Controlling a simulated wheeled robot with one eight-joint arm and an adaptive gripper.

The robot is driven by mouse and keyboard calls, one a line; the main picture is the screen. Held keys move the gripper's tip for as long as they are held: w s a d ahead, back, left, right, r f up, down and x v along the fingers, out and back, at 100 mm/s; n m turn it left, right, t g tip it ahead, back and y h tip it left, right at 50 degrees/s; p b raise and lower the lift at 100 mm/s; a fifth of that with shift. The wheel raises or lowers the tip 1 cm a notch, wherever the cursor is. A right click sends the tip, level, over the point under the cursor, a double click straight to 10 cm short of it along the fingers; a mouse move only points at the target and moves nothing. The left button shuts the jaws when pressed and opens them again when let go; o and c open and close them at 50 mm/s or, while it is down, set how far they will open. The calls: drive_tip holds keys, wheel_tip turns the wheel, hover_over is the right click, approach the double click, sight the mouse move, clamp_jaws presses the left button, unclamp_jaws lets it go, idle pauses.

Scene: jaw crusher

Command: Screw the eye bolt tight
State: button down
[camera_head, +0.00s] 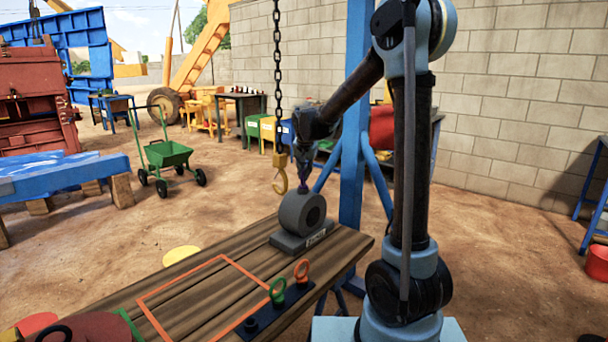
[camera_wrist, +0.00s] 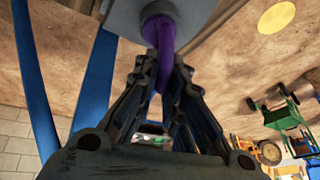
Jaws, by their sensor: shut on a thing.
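A purple eye bolt (camera_wrist: 158,32) stands on the grey block in the wrist view. My gripper (camera_wrist: 162,66) has its two dark fingers shut on its ring. In the head view my gripper (camera_head: 307,178) is above the top of the grey bearing block (camera_head: 292,214), and only a little purple shows below it. The block stands on the wooden table and has a round opening and a label on its base.
A chain with a yellow hook (camera_head: 281,176) hangs just left of the block. A dark rack on the wooden table (camera_head: 180,290) holds a green eye bolt (camera_head: 277,291) and an orange eye bolt (camera_head: 301,270). A blue post (camera_head: 353,150) stands close behind my arm.

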drive_tip(key=shift+s+f+m, duration=0.1)
drive_tip(key=shift+s+m, duration=0.05)
drive_tip(key=shift+m, duration=0.15)
drive_tip(key=m, duration=0.1)
drive_tip(key=m+h, duration=0.1)
drive_tip(key=m, duration=0.1)
drive_tip(key=m+h, duration=0.1)
drive_tip(key=shift+s+d+m, duration=0.1)
drive_tip(key=shift+d+m, duration=0.2)
idle(0.3)
